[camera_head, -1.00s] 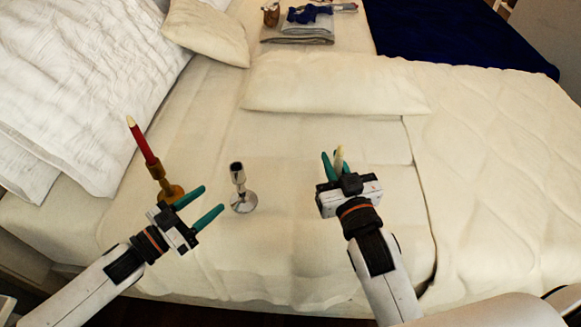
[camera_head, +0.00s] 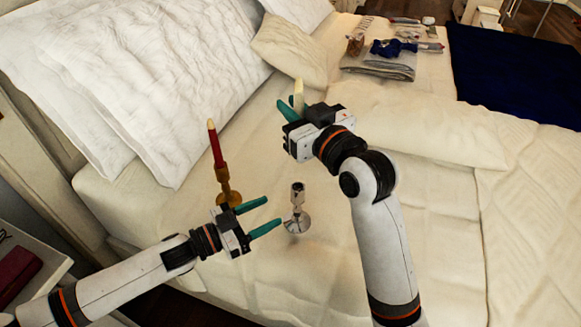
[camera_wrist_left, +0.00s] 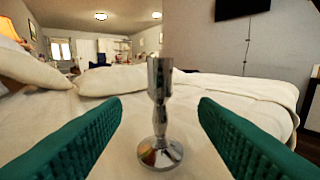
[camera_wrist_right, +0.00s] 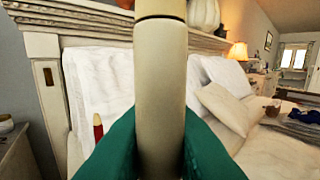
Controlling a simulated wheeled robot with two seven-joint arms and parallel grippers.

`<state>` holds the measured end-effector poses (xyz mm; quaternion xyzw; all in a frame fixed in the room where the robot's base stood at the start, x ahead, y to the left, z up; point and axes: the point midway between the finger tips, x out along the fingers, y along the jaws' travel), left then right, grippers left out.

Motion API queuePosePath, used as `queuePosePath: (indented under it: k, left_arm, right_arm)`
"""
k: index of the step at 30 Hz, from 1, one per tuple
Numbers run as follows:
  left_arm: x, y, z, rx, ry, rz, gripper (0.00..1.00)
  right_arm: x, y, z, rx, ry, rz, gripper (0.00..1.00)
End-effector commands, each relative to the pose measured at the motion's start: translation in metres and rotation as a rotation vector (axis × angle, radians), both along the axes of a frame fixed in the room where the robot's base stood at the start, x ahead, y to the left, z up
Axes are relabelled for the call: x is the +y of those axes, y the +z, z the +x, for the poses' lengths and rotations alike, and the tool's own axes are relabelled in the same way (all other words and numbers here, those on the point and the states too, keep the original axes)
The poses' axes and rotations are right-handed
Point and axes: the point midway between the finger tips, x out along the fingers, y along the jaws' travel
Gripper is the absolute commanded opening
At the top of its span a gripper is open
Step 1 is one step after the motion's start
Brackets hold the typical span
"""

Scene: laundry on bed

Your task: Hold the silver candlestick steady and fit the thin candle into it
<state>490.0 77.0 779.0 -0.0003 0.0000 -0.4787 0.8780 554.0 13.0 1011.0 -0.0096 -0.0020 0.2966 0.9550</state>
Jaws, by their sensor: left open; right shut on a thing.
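The silver candlestick (camera_head: 297,207) stands upright on the bed with its socket empty. My left gripper (camera_head: 274,214) is open and points at it from the left. In the left wrist view the candlestick (camera_wrist_left: 160,115) stands ahead, between the two open fingers (camera_wrist_left: 160,135) and apart from both. My right gripper (camera_head: 291,107) is shut on the thin pale candle (camera_head: 299,92), held upright above the bed, higher up and behind the candlestick in the head view. In the right wrist view the candle (camera_wrist_right: 161,85) fills the middle between the fingers (camera_wrist_right: 160,145); its top is cut off.
A red candle (camera_head: 215,148) stands in a brass candlestick (camera_head: 230,190) just behind my left gripper. White pillows (camera_head: 160,80) lie at the back left. Folded clothes (camera_head: 380,65) lie far back. The bed in front of the pillows is mostly clear.

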Motion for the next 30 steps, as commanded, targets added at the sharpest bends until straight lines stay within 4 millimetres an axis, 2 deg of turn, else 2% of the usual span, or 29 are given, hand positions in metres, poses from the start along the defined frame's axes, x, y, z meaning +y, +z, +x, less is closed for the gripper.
queuePosePath:
  k: [15,21,30]
  left_arm:
    - [-0.077,0.001,0.049,-0.001,-0.002,-0.002,0.54]
    - [-0.091,0.001,0.059,-0.001,0.000,0.000,0.54]
    - [-0.094,0.000,0.061,0.000,0.000,0.000,0.54]
  right_arm:
    - [-0.001,0.000,0.000,0.000,-0.003,0.001,0.00]
    - [-0.001,0.000,0.000,0.000,-0.003,0.001,0.00]
    - [-0.001,0.000,0.000,0.000,-0.003,0.001,0.00]
